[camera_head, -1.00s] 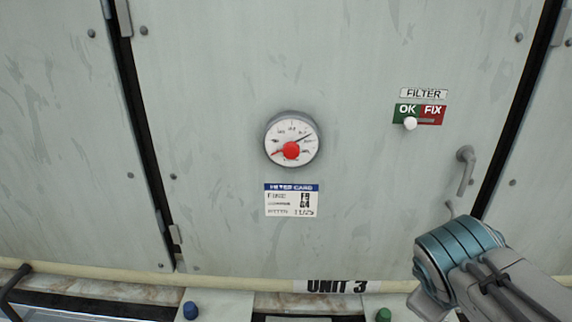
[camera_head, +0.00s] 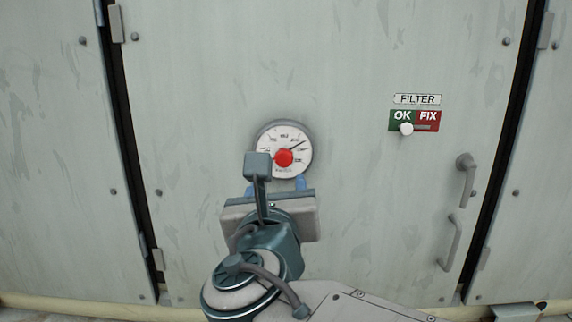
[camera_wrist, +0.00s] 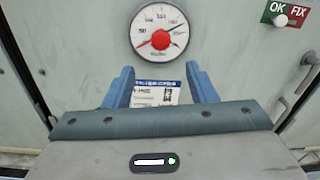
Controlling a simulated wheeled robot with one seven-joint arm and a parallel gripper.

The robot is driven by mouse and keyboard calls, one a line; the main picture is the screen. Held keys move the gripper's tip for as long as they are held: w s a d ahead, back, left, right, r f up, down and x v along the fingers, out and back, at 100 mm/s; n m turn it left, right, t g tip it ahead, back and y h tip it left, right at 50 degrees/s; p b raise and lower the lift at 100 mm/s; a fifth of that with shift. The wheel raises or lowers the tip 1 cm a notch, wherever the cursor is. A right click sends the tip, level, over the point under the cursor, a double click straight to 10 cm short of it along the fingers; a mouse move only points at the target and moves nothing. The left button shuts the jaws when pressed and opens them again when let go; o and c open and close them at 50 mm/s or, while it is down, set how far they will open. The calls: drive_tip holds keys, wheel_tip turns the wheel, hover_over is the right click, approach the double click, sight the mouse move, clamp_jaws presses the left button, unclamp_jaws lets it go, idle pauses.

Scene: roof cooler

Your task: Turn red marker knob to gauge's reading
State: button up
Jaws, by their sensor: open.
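A round white gauge (camera_head: 298,137) is on the pale panel, with a red marker knob (camera_head: 284,158) at its middle. In the wrist view the gauge (camera_wrist: 150,20) has a thin black needle pointing up and right. The red pointer of the knob (camera_wrist: 161,40) points down and left, clearly apart from the needle. My gripper (camera_head: 275,185) is just below the gauge in the head view and hides part of its lower left edge. In the wrist view the two blue fingers of my gripper (camera_wrist: 160,70) are spread and empty, below the knob and not touching it.
A filter card (camera_wrist: 150,97) shows between the fingers, on the panel below the gauge. To the right are an OK/FIX slider with a white knob (camera_head: 406,129) and two grey door handles (camera_head: 465,178). The panel around the gauge is clear.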

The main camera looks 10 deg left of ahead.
sight(283, 161)
drive_tip(key=w, duration=0.4)
drive_tip(key=w+a, duration=0.1)
drive_tip(key=w, duration=0.2)
drive_tip(key=w+a+p, duration=0.1)
drive_tip(key=w, duration=0.3)
drive_tip(key=shift+w+a, duration=0.1)
drive_tip(key=shift+w, duration=0.25)
drive_tip(key=c, duration=1)
